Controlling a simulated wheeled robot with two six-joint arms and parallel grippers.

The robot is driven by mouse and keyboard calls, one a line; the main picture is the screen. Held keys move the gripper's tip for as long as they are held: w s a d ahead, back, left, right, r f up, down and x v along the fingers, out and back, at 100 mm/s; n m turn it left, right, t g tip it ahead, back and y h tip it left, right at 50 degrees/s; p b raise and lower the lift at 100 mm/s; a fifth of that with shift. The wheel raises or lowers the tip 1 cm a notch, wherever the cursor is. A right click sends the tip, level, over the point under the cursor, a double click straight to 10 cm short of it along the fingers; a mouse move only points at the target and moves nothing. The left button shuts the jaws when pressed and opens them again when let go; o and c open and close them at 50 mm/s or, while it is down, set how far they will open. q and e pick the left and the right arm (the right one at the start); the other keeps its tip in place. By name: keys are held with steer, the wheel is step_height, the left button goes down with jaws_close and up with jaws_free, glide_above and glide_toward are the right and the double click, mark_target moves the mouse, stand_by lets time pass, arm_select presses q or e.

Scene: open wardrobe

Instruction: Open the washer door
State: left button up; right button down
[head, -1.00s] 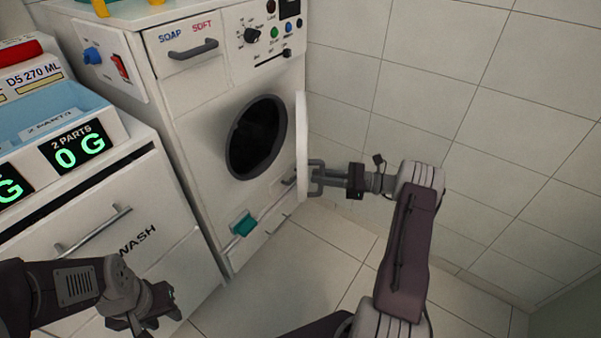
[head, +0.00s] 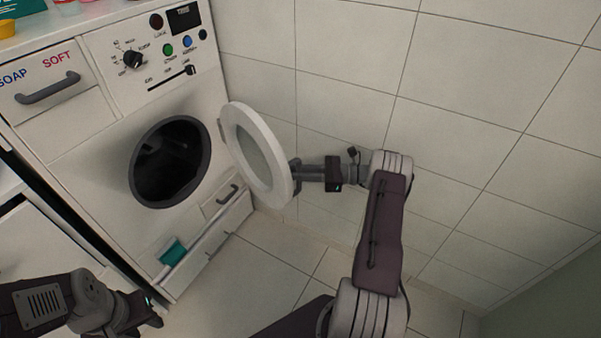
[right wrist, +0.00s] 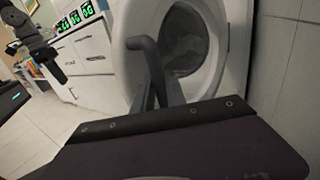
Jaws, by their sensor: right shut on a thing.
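The white washer (head: 75,135) stands at the left in the head view, with its round dark drum opening (head: 170,163) uncovered. The round white washer door (head: 277,160) stands swung out to the right of the opening, its inner face and window showing. My right gripper (head: 296,176) is shut at the door's outer edge; the handle it grips is mostly hidden. In the right wrist view, its dark fingers (right wrist: 155,75) are in front of the white door ring (right wrist: 138,25). My left gripper (head: 150,312) is low at the left, away from the door; its jaws are unclear.
A tiled wall (head: 450,110) rises close on the right, beyond my right arm. Tiled floor (head: 270,255) is clear in front of the washer. A teal piece (head: 173,251) sits low on the washer front. Cups and boxes stand on top at the upper left.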

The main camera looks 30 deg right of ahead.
steer(key=shift+w+d, duration=0.1)
steer(key=shift+d, duration=0.05)
steer(key=c, duration=1.4)
jaws_free()
steer(key=shift+o, duration=0.2)
steer(key=shift+r, duration=0.1)
